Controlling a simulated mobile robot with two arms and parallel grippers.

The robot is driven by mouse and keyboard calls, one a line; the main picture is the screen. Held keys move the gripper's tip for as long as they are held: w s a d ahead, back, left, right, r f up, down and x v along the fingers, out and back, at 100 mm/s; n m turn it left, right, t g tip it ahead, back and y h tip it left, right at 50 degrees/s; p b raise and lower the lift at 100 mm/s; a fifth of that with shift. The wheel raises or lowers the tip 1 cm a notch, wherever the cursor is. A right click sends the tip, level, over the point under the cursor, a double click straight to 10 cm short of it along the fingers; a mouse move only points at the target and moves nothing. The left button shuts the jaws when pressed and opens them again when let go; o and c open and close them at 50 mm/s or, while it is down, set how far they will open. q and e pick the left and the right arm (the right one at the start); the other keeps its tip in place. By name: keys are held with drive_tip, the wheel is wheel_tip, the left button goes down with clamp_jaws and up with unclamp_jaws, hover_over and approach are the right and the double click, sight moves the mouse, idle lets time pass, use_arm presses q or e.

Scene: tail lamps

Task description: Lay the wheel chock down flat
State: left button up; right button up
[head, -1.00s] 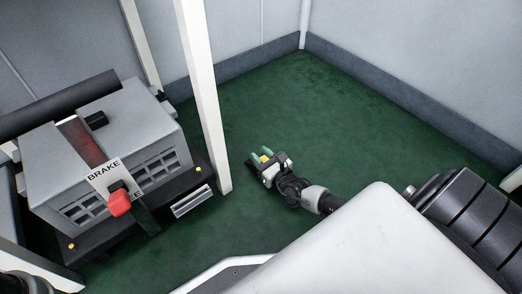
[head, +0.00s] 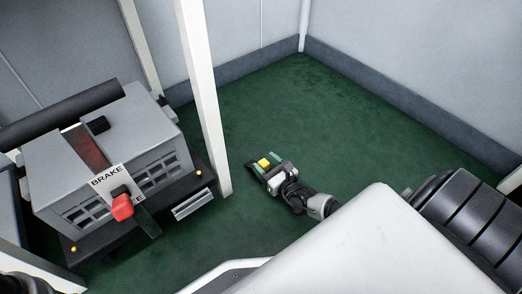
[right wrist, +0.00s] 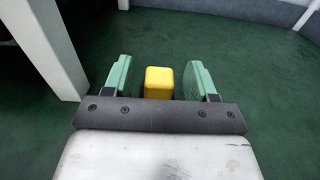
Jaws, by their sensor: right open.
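A small yellow block (head: 264,162), which I take to be the wheel chock, is at the green floor just off the tip of my right gripper (head: 265,164). In the right wrist view the yellow block (right wrist: 158,83) shows between the two green fingers of the right gripper (right wrist: 160,80). Dark gaps show on both sides of it, so the fingers are open around it and not closed on it. Its lower part is hidden behind the gripper's dark bar. I cannot tell whether it stands or lies. My left gripper is not in view.
A grey cart-like unit (head: 110,150) with a BRAKE label (head: 107,176) and a red knob (head: 122,207) stands at the left. A white post (head: 205,100) rises between it and my right gripper. Green floor (head: 300,110) is clear toward the far corner and grey walls.

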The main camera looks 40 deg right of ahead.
drive_tip(key=s+p, duration=0.1)
drive_tip(key=s, duration=0.1)
drive_tip(key=s+p, duration=0.1)
drive_tip(key=s, duration=0.2)
drive_tip(key=s+p, duration=0.1)
drive_tip(key=s, duration=0.2)
drive_tip(key=shift+s+d+r, duration=0.15)
drive_tip(key=shift+s+d, duration=0.05)
drive_tip(key=shift+d, duration=0.15)
drive_tip(key=shift+s, duration=0.55)
